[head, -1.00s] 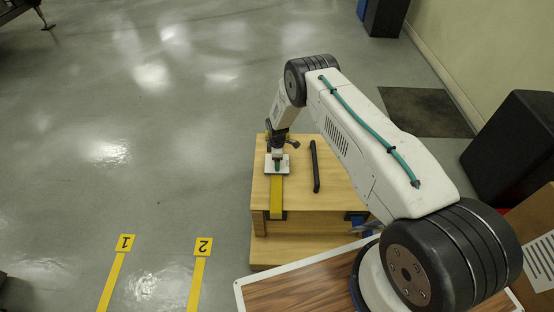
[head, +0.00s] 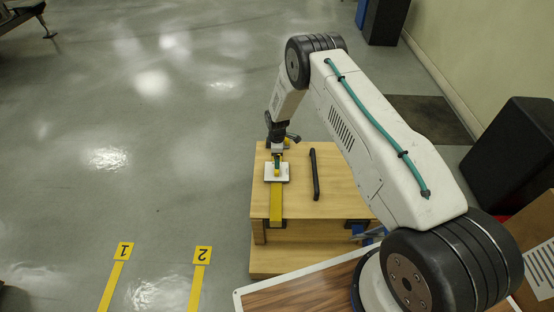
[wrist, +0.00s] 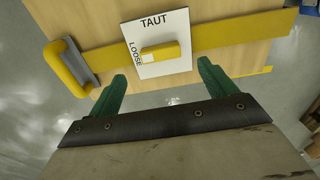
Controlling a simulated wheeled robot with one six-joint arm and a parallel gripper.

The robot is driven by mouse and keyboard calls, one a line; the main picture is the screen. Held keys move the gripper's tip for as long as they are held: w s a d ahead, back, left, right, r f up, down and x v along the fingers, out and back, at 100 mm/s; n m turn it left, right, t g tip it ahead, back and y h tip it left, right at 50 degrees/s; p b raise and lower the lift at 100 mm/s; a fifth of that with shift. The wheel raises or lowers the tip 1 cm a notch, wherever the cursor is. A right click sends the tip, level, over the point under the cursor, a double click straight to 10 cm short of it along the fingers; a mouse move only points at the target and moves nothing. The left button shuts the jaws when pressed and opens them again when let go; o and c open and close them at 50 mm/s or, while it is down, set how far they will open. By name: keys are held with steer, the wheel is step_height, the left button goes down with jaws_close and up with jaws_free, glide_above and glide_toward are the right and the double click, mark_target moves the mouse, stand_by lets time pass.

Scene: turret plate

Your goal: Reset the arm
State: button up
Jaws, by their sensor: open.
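My gripper (wrist: 162,72) is open and empty, its two green fingers apart in the wrist view. In the head view the gripper (head: 277,158) hangs over the wooden box (head: 340,188), just beyond the white plate. The white plate (wrist: 176,66) carries the words TAUT and LOOSE. A yellow lever (wrist: 160,52) sits on it, lengthwise along the strap, with one end beside LOOSE. The fingers show below the plate in the wrist view, clear of the lever. The plate also shows in the head view (head: 284,178). A yellow strap (head: 276,205) runs across the box under the plate.
A black bar handle (head: 315,175) lies on the box top, right of the plate. A yellow handle (wrist: 66,68) shows at the box edge in the wrist view. A wood-grain board (head: 290,292) is near me. The floor to the left is open, with markers 1 and 2.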

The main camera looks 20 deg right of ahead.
stand_by(0.5)
steer(key=shift+s+m, duration=0.2)
steer(key=shift+m, duration=0.3)
steer(key=s+m+g, duration=0.2)
steer(key=s, duration=0.4)
steer(key=s+d+r+m+g, duration=0.1)
steer(key=s+r+m, duration=0.35)
steer(key=r, duration=0.95)
steer(key=s+r+m, duration=0.2)
steer(key=s+r, duration=0.6)
steer(key=r, duration=0.5)
steer(key=s+d+r+m+g, duration=0.1)
steer(key=s+r+m, duration=0.35)
steer(key=r, duration=0.95)
steer(key=s+r+t, duration=0.2)
steer(key=s+r, duration=0.6)
steer(key=s, duration=0.4)
steer(key=s+r+t, duration=0.3)
steer(key=s+r, duration=0.5)
steer(key=s, duration=0.5)
steer(key=shift+s+d+r+m, duration=0.15)
steer(key=shift+s+d+m, duration=0.05)
steer(key=shift+d+m, duration=0.1)
